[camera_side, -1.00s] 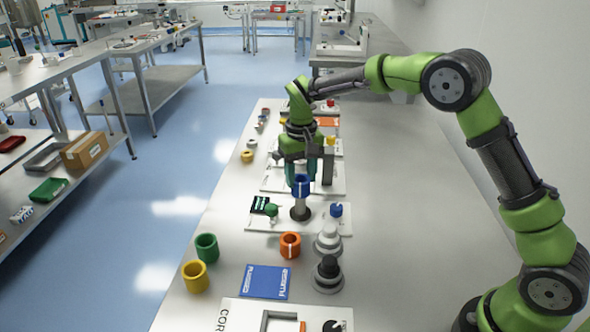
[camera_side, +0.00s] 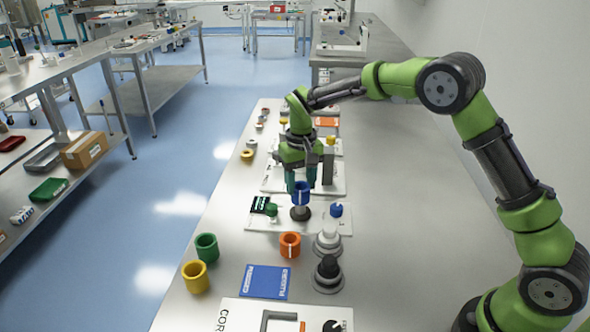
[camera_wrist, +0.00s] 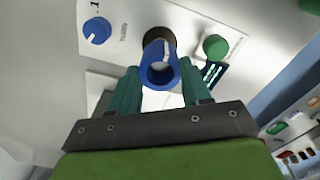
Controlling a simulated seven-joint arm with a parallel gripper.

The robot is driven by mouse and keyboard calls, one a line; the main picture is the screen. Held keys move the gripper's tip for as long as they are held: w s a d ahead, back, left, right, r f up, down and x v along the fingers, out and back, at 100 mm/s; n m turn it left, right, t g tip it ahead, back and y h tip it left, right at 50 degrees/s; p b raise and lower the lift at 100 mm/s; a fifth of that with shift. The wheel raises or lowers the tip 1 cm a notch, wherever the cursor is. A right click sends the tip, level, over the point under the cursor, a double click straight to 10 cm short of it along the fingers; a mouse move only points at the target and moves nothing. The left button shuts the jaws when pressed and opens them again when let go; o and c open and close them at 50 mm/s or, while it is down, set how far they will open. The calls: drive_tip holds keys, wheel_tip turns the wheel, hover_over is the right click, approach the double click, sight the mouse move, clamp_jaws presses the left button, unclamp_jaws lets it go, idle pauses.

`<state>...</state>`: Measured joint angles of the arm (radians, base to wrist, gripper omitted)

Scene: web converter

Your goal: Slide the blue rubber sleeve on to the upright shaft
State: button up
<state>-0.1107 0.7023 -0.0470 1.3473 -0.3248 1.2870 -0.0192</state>
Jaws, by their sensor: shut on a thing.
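The blue rubber sleeve (camera_side: 301,194) has a pale stripe and is held upright in my gripper (camera_side: 301,184). In the wrist view, the sleeve (camera_wrist: 159,75) sits between the two teal fingers of my gripper (camera_wrist: 160,71), its open end facing the camera. The upright shaft's dark round base (camera_side: 300,214) is directly below the sleeve in the side view. The base also shows behind the sleeve in the wrist view (camera_wrist: 153,36). The sleeve hides most of the shaft, and I cannot tell how far it is around it.
A blue knob (camera_side: 336,210) and a green knob (camera_side: 271,210) flank the shaft on the white panel. Orange (camera_side: 290,245), green (camera_side: 206,247) and yellow (camera_side: 195,276) rings stand nearer the camera. Grey (camera_side: 327,241) and black-topped (camera_side: 328,273) stepped pieces stand at the right.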

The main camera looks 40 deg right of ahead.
drive_tip(key=shift+f, duration=1.9)
drive_tip(key=o, duration=1)
drive_tip(key=shift+o, duration=0.2)
drive_tip(key=shift+r, duration=0.1)
wheel_tip(320, 180, up, 17)
